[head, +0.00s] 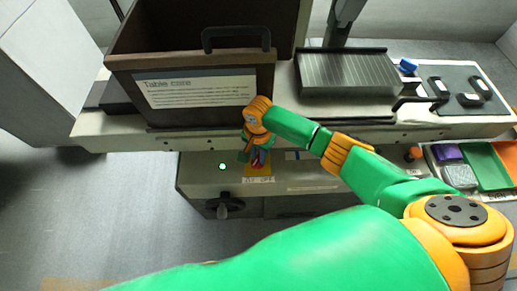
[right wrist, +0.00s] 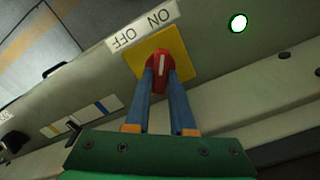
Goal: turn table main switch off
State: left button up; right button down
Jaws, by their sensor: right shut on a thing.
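The main switch is a red rotary knob (right wrist: 159,72) with a white line, on a yellow plate (right wrist: 183,46) on the front panel under the table. A white label (right wrist: 142,27) beside the plate reads ON and OFF. In the right wrist view the white line runs nearly straight up and down; I cannot tell which word it marks. In the head view the plate (head: 264,170) is partly hidden by my right gripper (head: 256,160). The right gripper, also in the right wrist view (right wrist: 160,82), is shut on the red knob. My left gripper is not in view.
A lit lamp (head: 222,167) glows left of the switch, above a dark handle (head: 224,204). A brown box (head: 200,95) labelled Table care stands on the table edge (head: 110,124) above. A ribbed metal block (head: 345,73) and bins (head: 485,165) are to the right.

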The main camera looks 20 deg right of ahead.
jog(key=shift+r+n+p, duration=0.15)
jog(key=shift+n+p, duration=0.4)
jog(key=shift+n, duration=0.45)
jog(key=n, duration=0.4)
jog(key=shift+a+n+p, duration=0.1)
jog(key=shift+n+p, duration=0.2)
jog(key=shift+p, duration=0.1)
jog(key=n, duration=0.4)
jog(key=shift+w+a+p, duration=0.1)
jog(key=shift+p, duration=0.2)
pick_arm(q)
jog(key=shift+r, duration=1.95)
pick_arm(e)
jog(key=shift+a+n, duration=0.1)
jog(key=shift+n, duration=2.3)
jog(key=c, duration=0.8)
grip_release()
jog(key=shift+o, duration=0.2)
